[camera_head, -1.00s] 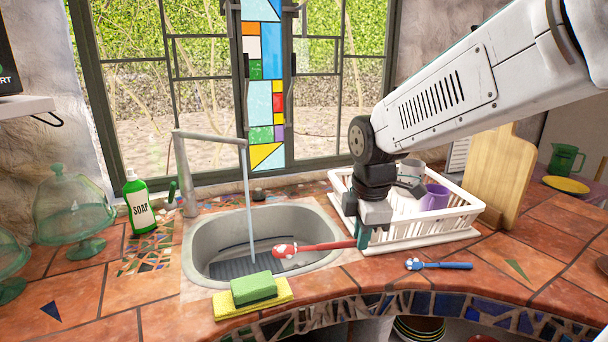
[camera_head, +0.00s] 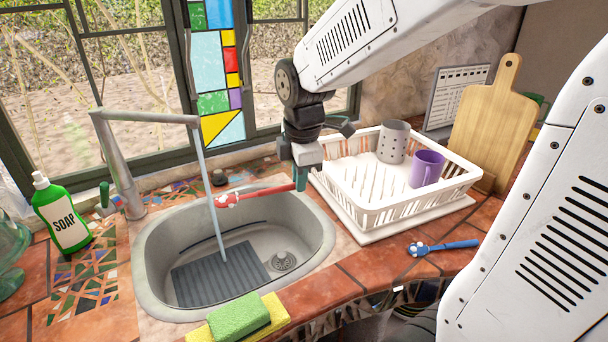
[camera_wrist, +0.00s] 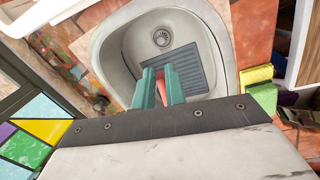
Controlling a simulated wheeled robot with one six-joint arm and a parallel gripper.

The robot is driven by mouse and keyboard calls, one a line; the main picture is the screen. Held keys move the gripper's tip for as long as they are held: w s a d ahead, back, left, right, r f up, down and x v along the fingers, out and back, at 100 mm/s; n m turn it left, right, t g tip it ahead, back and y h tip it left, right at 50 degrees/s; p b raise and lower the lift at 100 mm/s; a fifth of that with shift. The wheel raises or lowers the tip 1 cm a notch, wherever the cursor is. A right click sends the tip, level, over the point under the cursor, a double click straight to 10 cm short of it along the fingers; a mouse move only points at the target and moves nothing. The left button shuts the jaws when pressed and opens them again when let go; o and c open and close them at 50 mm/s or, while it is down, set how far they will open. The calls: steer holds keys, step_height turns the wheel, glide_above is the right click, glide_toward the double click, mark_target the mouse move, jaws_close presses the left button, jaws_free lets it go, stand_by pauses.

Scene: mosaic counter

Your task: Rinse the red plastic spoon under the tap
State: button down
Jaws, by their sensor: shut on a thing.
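The red spoon (camera_head: 265,193) is held by the end of its handle in my gripper (camera_head: 301,181). It lies roughly level above the sink (camera_head: 150,255), its white-spotted head pointing left. The tap (camera_head: 118,165) runs a thin stream of water (camera_head: 209,185) into the basin. The spoon's head appears right beside the stream; I cannot tell whether water touches it. In the wrist view my gripper's green fingers (camera_wrist: 160,90) are shut on the spoon, with a little red (camera_wrist: 161,82) showing between them.
A white dish rack (camera_head: 400,218) with a grey cup (camera_head: 393,142) and purple mug (camera_head: 427,168) stands to the right. A soap bottle (camera_head: 62,215) stands left; a green sponge (camera_head: 238,318) lies at the sink's front rim.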

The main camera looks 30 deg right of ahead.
steer(key=w+a+f, duration=0.1)
steer(key=w+f, duration=0.1)
steer(key=w, duration=0.3)
steer(key=shift+w+a, duration=0.2)
steer(key=shift+w, duration=0.15)
steer(key=shift+f, duration=0.1)
steer(key=shift+w+a, duration=0.2)
steer(key=shift+w, duration=0.55)
steer(key=shift+w+a, duration=0.15)
steer(key=shift+w, duration=0.6)
steer(key=shift+w+a, duration=0.2)
steer(key=shift+w, duration=0.55)
steer(key=shift+d, duration=0.15)
steer(key=shift+w+d, duration=0.1)
steer(key=shift+d, duration=0.35)
steer(key=shift+a, duration=0.1)
